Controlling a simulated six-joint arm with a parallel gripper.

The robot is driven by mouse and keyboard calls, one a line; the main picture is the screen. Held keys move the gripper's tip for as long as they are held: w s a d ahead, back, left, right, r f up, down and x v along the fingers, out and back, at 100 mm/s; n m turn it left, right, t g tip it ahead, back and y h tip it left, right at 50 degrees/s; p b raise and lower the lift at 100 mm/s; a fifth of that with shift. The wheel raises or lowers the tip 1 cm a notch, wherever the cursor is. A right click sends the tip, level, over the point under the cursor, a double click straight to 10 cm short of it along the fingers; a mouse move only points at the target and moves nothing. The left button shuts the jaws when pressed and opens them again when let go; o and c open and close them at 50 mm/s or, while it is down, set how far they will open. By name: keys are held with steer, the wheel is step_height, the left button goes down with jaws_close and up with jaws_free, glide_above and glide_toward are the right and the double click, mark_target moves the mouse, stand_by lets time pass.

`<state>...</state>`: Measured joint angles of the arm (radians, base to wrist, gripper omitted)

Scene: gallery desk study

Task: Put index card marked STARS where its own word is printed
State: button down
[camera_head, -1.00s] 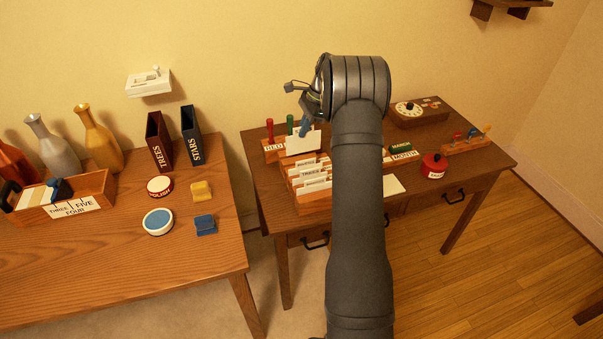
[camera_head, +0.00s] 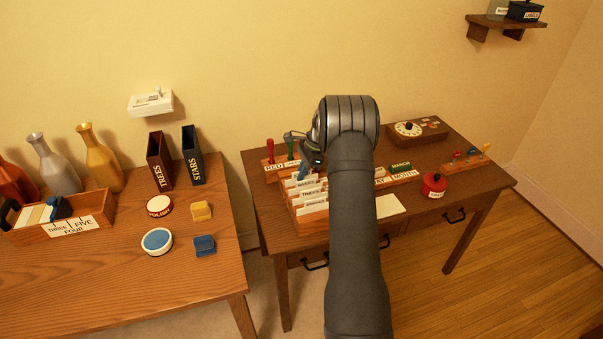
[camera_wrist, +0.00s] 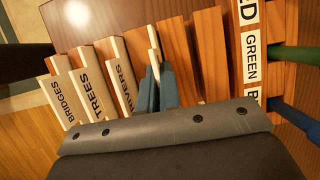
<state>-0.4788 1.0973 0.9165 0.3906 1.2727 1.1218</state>
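The index card (camera_wrist: 154,60) shows as a thin white edge in the wrist view, between the two blue fingers of my gripper (camera_wrist: 158,82); its word is not readable. My gripper, which in the head view (camera_head: 309,163) is over the back of the wooden card tray (camera_head: 312,225), is shut on the card. In the wrist view, dividers marked BRIDGES (camera_wrist: 61,101), TREES (camera_wrist: 88,84) and RIVERS (camera_wrist: 118,72) stand left of the card, and plain wooden dividers (camera_wrist: 211,55) stand right. A navy box marked STARS (camera_head: 192,156) stands on the left desk.
A rack marked RED and GREEN (camera_wrist: 248,50) is close beside the tray. A maroon box marked TREES (camera_head: 159,162) stands beside the navy one. A red pot (camera_head: 434,185) and a white sheet (camera_head: 389,206) are on the right desk. My arm hides part of that desk.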

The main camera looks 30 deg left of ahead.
steer(key=shift+f, duration=0.1)
steer(key=c, duration=1.6)
jaws_free()
steer(key=shift+c, duration=0.2)
steer(key=v, duration=1.2)
steer(key=x, duration=1.1)
steer(key=shift+s+a+f, duration=0.1)
steer(key=shift+s+f, duration=0.05)
steer(key=shift+f, duration=0.05)
steer(key=shift+r, duration=1.65)
